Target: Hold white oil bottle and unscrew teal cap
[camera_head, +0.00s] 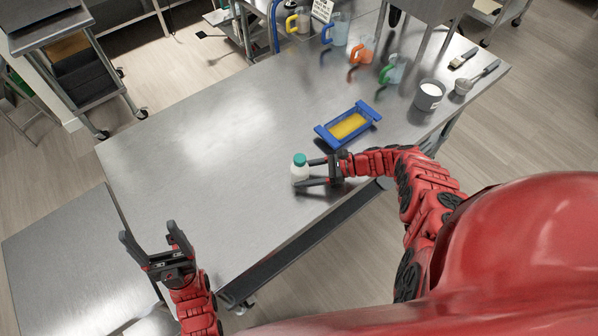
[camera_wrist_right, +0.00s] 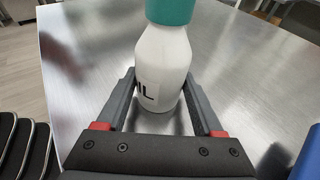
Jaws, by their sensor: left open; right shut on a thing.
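The white oil bottle (camera_head: 299,175) stands upright on the steel table, with its teal cap (camera_head: 300,159) on top. In the right wrist view the white bottle (camera_wrist_right: 161,72) shows part of its dark lettering, and the teal cap (camera_wrist_right: 170,11) is cut off by the top edge. My right gripper (camera_head: 313,173) is shut on the bottle's body, one finger on each side, below the cap. It also shows in the right wrist view (camera_wrist_right: 158,95). My left gripper (camera_head: 148,234) is open and empty, at the table's near left, well away from the bottle.
Coloured-handled jugs, including an orange one (camera_head: 362,50), stand at the back. A grey pot (camera_head: 429,95), a ladle (camera_head: 464,86) and a brush (camera_head: 462,60) are at the right. The table's left half (camera_head: 190,150) is clear.

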